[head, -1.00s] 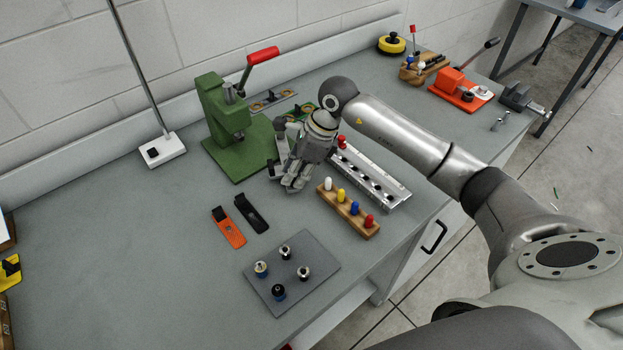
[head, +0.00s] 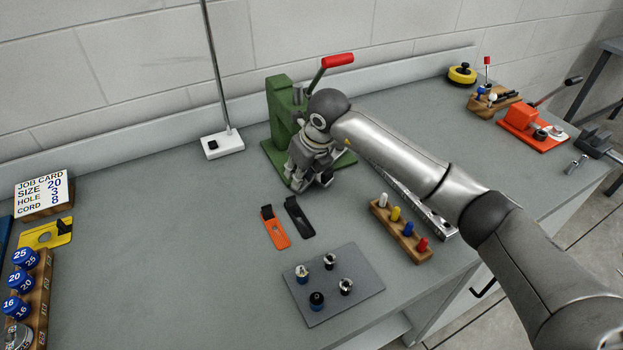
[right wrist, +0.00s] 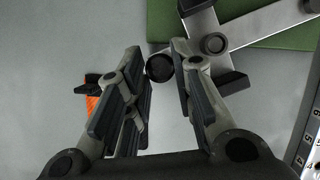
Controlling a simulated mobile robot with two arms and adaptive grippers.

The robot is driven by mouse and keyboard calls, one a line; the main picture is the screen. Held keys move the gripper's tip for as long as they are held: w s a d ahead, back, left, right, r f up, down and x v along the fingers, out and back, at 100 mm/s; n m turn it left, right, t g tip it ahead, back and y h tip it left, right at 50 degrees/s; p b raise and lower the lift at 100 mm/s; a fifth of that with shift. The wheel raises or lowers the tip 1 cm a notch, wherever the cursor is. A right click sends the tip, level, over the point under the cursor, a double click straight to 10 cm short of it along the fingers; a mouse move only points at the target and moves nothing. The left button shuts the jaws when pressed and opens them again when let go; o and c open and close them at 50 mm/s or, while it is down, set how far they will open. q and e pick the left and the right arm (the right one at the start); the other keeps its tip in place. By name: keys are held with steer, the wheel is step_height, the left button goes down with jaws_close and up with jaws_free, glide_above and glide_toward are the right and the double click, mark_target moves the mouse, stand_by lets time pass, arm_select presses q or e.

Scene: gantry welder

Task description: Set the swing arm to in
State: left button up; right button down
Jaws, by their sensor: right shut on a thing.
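The green press (head: 280,112) with a red-handled lever stands at the back of the bench. My right gripper (head: 308,176) is at the front of its base and hides much of it. In the right wrist view, a metal swing arm (right wrist: 262,27) crosses the green base (right wrist: 255,35), with a round black knob (right wrist: 158,67) at its near end. The knob lies between the fingertips of my right gripper (right wrist: 160,72), which is shut on it. A second metal bar with dark ends (right wrist: 215,42) crosses the swing arm. My left gripper is not in view.
Orange (head: 274,228) and black (head: 299,216) strap-like pieces lie in front of the press. A wooden block with coloured pegs (head: 401,231) and a grey plate with several small pieces (head: 362,296) are nearer.

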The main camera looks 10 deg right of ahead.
steer(key=shift+w+a, duration=0.3)
steer(key=shift+w, duration=0.05)
steer(key=c, duration=1.2)
jaws_free()
steer(key=shift+r, duration=0.15)
steer(key=v, duration=1.2)
steer(key=shift+s, duration=0.15)
